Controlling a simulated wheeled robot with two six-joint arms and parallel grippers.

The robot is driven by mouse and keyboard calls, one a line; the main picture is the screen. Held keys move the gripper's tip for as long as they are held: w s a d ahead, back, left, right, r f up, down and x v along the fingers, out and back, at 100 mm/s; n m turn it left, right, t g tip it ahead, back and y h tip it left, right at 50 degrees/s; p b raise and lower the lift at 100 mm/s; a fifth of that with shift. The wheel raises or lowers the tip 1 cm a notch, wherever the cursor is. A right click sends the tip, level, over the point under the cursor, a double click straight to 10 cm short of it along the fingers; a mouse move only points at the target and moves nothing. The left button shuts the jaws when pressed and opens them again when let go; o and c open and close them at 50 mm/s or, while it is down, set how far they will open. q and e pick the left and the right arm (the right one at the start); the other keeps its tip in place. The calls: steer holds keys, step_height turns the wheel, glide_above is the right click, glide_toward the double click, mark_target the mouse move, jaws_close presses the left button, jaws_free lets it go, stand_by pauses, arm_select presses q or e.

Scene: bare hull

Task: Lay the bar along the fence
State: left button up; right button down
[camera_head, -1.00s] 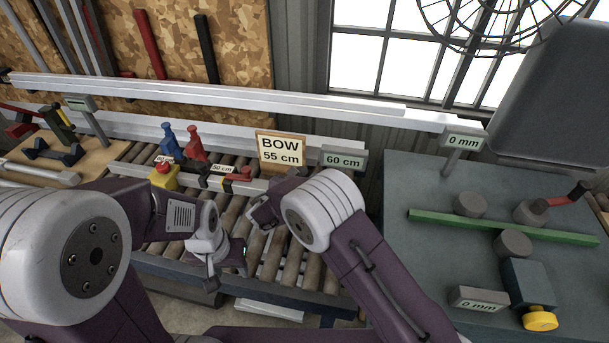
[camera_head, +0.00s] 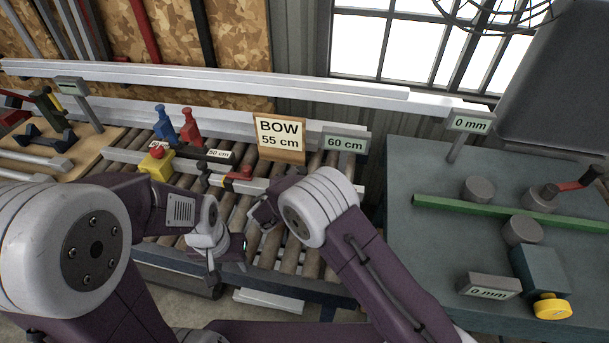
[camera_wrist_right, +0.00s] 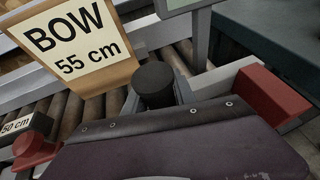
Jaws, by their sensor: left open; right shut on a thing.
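A long pale bar (camera_head: 300,92) runs across the back of the head view; a longer pale rail (camera_head: 430,107) lies along it, but I cannot tell which is the fence. A green bar (camera_head: 470,207) lies on the grey-green table. My left gripper (camera_head: 228,262) is open and empty over the roller conveyor's front. My right gripper (camera_head: 262,210) is over the rollers, below the "BOW 55 cm" sign (camera_head: 279,139). It seems shut on a black round knob (camera_wrist_right: 153,82), seen between two pale pieces in the right wrist view. Its fingertips are mostly hidden.
Rollers (camera_head: 300,255) fill the middle. A red block (camera_wrist_right: 275,95) sits at the right in the wrist view. Red and blue clamps (camera_head: 190,125) and a yellow block (camera_head: 156,166) stand left of the sign. The grey-green table (camera_head: 420,250) carries several round posts and a red handle (camera_head: 580,182).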

steer(key=shift+s+d+b, duration=0.15)
steer(key=shift+d+b, duration=0.1)
steer(key=shift+d, duration=0.6)
steer(key=shift+s+d+b, duration=0.15)
steer(key=shift+d+b, duration=0.1)
steer(key=shift+d, duration=0.6)
stand_by(0.5)
steer(key=shift+s+d+r+b, duration=0.15)
steer(key=shift+d+b, duration=0.15)
steer(key=shift+d, duration=0.45)
steer(key=shift+s+d+f+b, duration=0.15)
steer(key=shift+d+b, duration=0.1)
steer(key=shift+d, duration=0.55)
steer(key=shift+s+d+r+b, duration=0.15)
steer(key=shift+d+b, duration=0.15)
steer(key=shift+d, duration=0.45)
stand_by(0.3)
steer(key=c, duration=0.9)
jaws_free()
steer(key=shift+c, duration=0.2)
steer(key=shift+s+f, duration=0.1)
steer(key=shift+f, duration=0.1)
steer(key=v, duration=0.9)
steer(key=shift+r, duration=0.1)
